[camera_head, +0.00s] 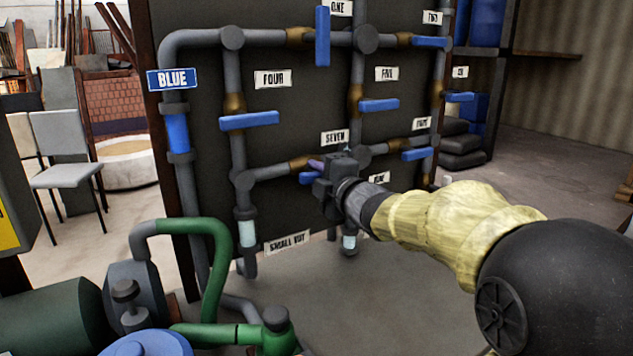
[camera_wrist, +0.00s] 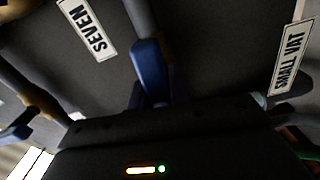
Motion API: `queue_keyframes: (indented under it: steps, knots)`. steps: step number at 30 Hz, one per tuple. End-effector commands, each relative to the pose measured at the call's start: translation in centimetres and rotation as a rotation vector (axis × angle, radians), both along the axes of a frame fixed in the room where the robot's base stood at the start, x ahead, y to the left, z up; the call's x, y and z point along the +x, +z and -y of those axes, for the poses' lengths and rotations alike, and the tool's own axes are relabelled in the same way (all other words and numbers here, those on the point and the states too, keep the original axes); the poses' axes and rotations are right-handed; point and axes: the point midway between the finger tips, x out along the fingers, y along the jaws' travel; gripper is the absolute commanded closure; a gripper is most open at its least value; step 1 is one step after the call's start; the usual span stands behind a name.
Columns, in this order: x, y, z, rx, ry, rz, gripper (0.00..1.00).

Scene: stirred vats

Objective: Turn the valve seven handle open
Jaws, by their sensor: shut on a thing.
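The valve seven handle (camera_head: 306,179) is a blue lever on the short grey pipe run below the white SEVEN label (camera_head: 335,137). Only its left end shows in the head view; my gripper hides the rest. In the wrist view the blue handle (camera_wrist: 148,68) runs down from a grey pipe into my jaws, and appears roughly in line with that pipe. My gripper (camera_head: 322,180) is shut on the handle, and its fingertips are mostly hidden. The SEVEN label also shows in the wrist view (camera_wrist: 87,30).
Other blue handles sit close by: valve four (camera_head: 249,121) at upper left, valve five (camera_head: 379,105) above, and another (camera_head: 416,154) at right. The SMALL VAT label (camera_head: 287,242) is below. A green pipe (camera_head: 215,265) and dark tanks stand at lower left.

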Motion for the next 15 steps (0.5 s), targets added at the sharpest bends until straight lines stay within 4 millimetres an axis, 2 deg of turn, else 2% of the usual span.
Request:
queue_keyframes:
  steps: [14, 15]
  knots:
    - [-0.02, -0.17, -0.05, -0.016, 0.001, 0.006, 1.00]
    - [-0.02, -0.17, -0.05, -0.016, 0.001, 0.006, 0.73]
